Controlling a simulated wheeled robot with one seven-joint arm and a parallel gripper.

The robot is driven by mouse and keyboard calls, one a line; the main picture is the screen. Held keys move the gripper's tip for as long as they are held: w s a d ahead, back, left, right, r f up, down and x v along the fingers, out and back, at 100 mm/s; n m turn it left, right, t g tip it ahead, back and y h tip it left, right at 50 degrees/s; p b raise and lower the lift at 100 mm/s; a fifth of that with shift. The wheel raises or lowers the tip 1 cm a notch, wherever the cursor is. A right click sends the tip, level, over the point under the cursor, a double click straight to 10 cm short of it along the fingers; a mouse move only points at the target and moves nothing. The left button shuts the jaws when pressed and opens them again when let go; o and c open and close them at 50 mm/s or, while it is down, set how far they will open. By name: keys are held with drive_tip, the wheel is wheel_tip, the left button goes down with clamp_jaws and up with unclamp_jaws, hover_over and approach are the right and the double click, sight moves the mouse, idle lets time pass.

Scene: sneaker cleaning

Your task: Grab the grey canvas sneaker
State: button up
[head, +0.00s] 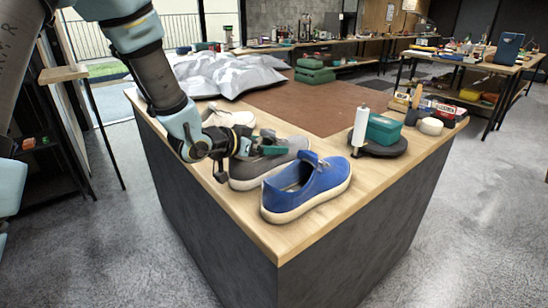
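The grey canvas sneaker (250,173) has a pale sole and lies near the left front edge of the wooden counter. My gripper (272,146) reaches in from the left, over the grey sneaker, and hides part of its upper. Whether the fingers touch the sneaker, and whether they are open or shut, I cannot tell. A blue sneaker (318,186) with a cream sole stands just right of and in front of the grey one, close to the counter's front corner.
A pale sneaker (228,117) lies behind my gripper. A dark round tray (390,150) holds a white bottle (360,128) and a teal box (384,129) to the right. Crumpled silver sheeting (222,73) covers the back left. The brown mat (305,104) is mostly bare.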

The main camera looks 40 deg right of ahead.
drive_tip(key=c, duration=1.1)
drive_tip(key=shift+r, duration=0.1)
